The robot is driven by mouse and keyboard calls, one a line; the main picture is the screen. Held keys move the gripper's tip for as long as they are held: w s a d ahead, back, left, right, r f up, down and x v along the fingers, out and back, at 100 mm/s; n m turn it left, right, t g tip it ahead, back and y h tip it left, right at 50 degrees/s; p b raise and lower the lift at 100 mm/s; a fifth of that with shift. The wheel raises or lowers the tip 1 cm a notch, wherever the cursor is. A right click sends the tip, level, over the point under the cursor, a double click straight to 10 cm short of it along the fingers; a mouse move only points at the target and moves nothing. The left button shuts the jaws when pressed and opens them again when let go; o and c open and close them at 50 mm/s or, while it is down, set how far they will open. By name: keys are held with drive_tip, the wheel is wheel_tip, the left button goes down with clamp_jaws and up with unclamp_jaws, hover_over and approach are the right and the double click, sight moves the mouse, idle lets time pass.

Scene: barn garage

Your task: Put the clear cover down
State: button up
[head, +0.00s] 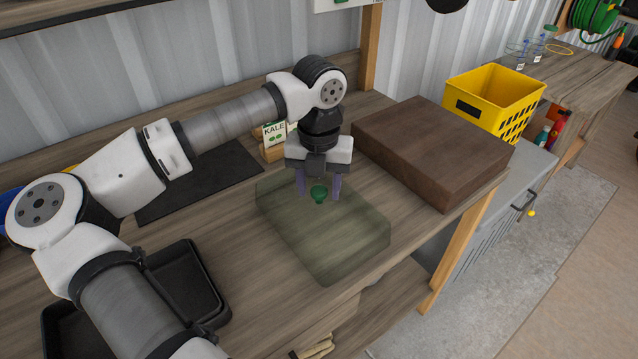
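The clear cover (335,245) is a see-through, greenish box shape with a green knob (319,194) on top. It appears to rest level on the wooden workbench (265,292), in the middle of the head view; its lower edge is hard to make out through the clear walls. My gripper (319,190) points down above the cover's far part. Its two purple fingers stand apart, one on each side of the knob, with a visible gap to it. The gripper looks open and holds nothing. No object is clearly visible under the cover.
A dark brown block (432,145) stands close to the cover's right. A black tray (185,285) and a dark mat (200,182) lie to the left. A KALE seed packet (274,133) in a wooden holder stands behind. A yellow crate (493,100) is at back right.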

drive_tip(key=shift+r, duration=0.15)
wheel_tip(320, 180, up, 12)
drive_tip(key=shift+r+b, duration=0.1)
drive_tip(key=shift+b, duration=0.55)
